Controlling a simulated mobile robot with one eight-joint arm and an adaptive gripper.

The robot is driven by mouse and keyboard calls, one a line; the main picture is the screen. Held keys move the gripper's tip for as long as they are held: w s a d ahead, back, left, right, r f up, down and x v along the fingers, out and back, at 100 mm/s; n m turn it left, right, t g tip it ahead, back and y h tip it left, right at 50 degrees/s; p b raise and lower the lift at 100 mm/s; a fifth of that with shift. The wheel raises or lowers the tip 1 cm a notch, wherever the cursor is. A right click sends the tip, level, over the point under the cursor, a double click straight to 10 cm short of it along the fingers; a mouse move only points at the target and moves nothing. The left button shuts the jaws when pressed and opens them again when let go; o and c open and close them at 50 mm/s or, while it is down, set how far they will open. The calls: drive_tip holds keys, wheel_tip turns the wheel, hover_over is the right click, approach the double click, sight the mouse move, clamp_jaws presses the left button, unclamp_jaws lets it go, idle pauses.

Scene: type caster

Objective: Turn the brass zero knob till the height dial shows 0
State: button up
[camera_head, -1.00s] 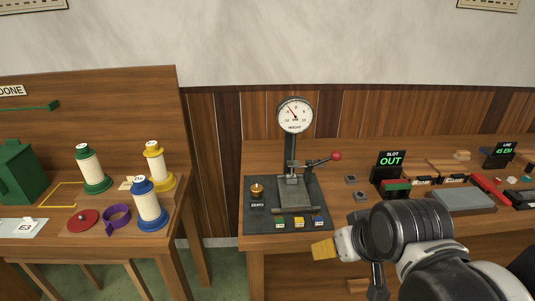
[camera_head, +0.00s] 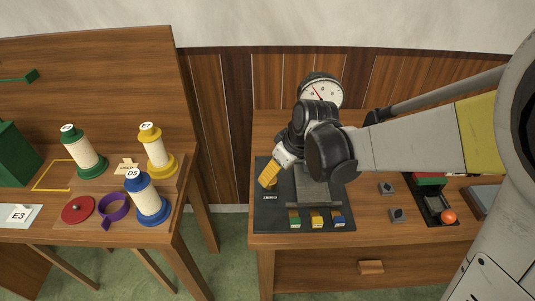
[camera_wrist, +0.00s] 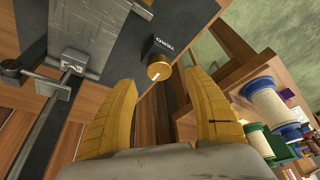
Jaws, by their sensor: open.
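The brass zero knob (camera_wrist: 159,70) shows in the wrist view, beside its ZERO label (camera_wrist: 167,47), with a pale mark on it. It appears between and beyond the yellow fingertips of my gripper (camera_wrist: 158,80), which is open and empty. I cannot tell the remaining gap to the knob. In the head view my gripper (camera_head: 269,177) is over the left side of the dark gauge base (camera_head: 265,218) and hides the knob. The height dial (camera_head: 330,87) is round and white. Its red needle points up and left of 0; my arm hides its lower part.
Several coloured blocks, including a yellow one (camera_head: 316,219), sit along the base's front edge. Two small dark blocks (camera_head: 387,188) lie to the right, near a tray with an orange ball (camera_head: 448,216). Thread spools (camera_head: 150,197) stand on the separate left table (camera_head: 120,235).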

drive_tip(key=b+x, duration=0.1)
drive_tip(key=x, duration=0.4)
drive_tip(key=shift+w+a+f+b, duration=0.1)
drive_tip(key=shift+w+f+b, duration=0.05)
drive_tip(key=shift+f+b, duration=0.2)
drive_tip(key=c, duration=1.2)
